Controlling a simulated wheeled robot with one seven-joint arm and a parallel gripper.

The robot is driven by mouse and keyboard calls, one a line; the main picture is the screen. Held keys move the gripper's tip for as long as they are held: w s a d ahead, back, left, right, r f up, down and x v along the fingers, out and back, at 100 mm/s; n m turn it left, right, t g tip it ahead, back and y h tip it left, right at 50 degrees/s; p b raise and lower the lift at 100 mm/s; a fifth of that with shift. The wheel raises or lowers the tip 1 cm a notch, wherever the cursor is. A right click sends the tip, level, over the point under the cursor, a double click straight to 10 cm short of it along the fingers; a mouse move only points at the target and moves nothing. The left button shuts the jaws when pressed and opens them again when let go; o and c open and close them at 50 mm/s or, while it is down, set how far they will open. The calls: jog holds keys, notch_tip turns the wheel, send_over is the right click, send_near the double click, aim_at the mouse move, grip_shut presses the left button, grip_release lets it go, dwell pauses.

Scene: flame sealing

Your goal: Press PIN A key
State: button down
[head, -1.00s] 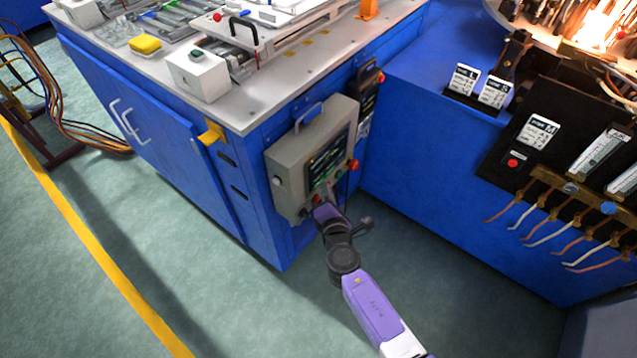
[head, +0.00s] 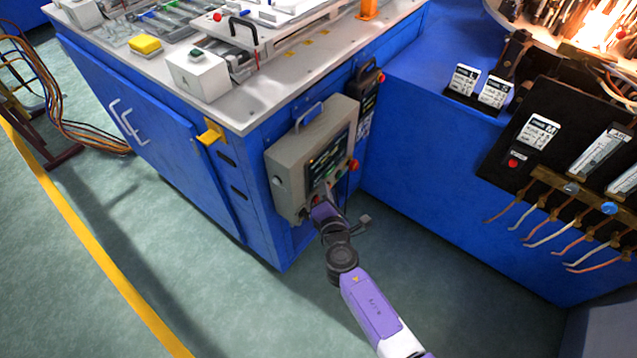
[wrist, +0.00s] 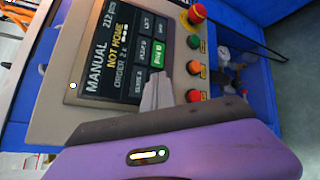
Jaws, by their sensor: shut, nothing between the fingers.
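The grey control box (head: 290,165) hangs on the blue cabinet's side. Its dark screen (wrist: 108,45) shows "MANUAL" and "NOT HOME" in the wrist view. In the head view my gripper (head: 326,192) is at the lower part of the panel.
A red mushroom button (wrist: 197,13) and green, orange and red buttons line the panel beside the keys; the red button (wrist: 193,96) is close to my fingers. A second dark device (head: 368,85) hangs behind the box. Open floor lies left of my arm.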

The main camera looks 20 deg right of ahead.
jog(key=shift+s+d, duration=0.45)
jog(key=shift+s, duration=0.15)
jog(key=s+d, duration=0.1)
jog(key=s, duration=0.1)
jog(key=s+d, duration=0.2)
dwell(0.7)
dwell(0.6)
